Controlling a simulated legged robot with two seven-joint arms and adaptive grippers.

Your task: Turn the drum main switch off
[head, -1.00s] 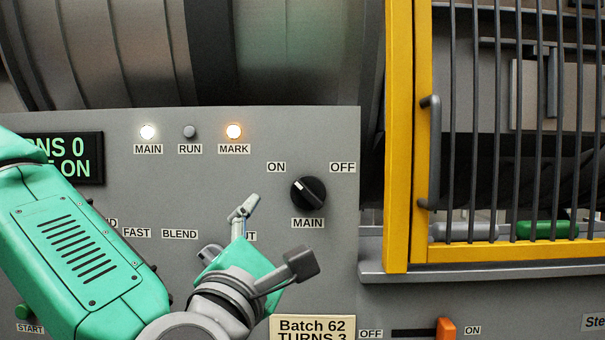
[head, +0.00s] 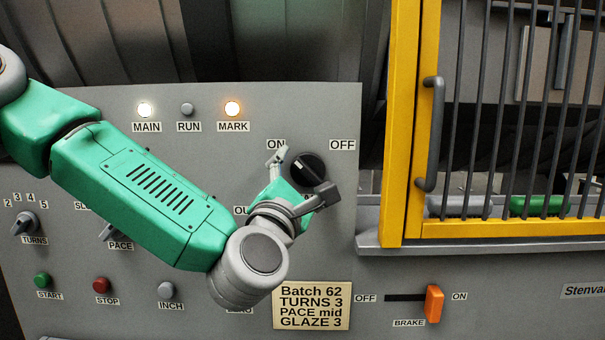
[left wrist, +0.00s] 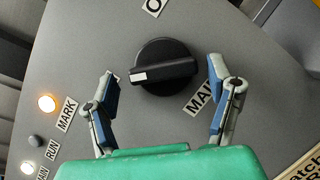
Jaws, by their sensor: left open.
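The drum main switch (head: 308,169) is a round black knob on the grey panel, between the ON label (head: 276,145) and the OFF label (head: 342,145). Its white mark faces up and left, toward ON. My left gripper (head: 303,174) is open at the knob, one finger on its left and the other at its lower right. In the left wrist view the knob (left wrist: 166,66) lies between the spread fingers, with visible gaps on both sides. Contact does not show. The MAIN label below the knob is hidden in the head view. My right gripper is not in view.
The MAIN lamp (head: 145,109) is lit white and the MARK lamp (head: 232,108) amber; the RUN lamp (head: 187,109) is dark. A yellow barred guard (head: 408,150) stands to the right. The orange brake lever (head: 434,304) sits near its ON label. My arm covers some panel controls.

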